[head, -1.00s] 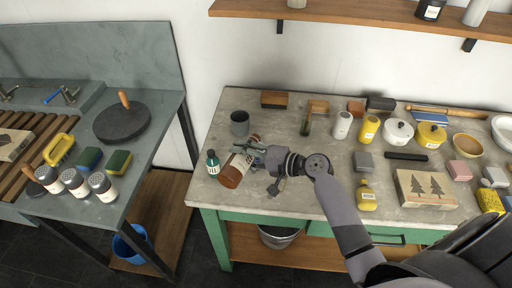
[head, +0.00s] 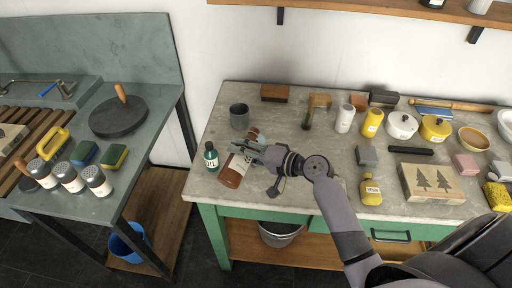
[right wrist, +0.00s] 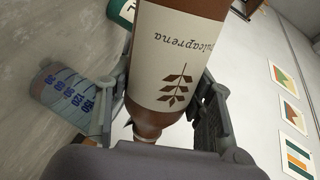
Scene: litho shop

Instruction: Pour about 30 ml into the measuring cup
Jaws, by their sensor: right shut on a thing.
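A brown bottle with a cream label (head: 239,164) is in my right gripper (head: 250,153). In the head view it is tilted, its brown base towards the front left and its neck towards the back right. In the right wrist view my two fingers are on either side of the bottle (right wrist: 180,55), with its neck at the bottom. The clear measuring cup (right wrist: 67,90) with blue numbers stands beside the neck, left of the fingers there. I cannot make out its contents. In the head view the cup is mostly hidden around my gripper. My left gripper is not in view.
A small green bottle (head: 211,157) stands close left of the brown bottle. A dark grey mug (head: 239,117) stands behind. Yellow and white containers, a wooden block (head: 432,183) and bowls fill the right of the bench (head: 320,160). A shelf (head: 350,13) hangs above.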

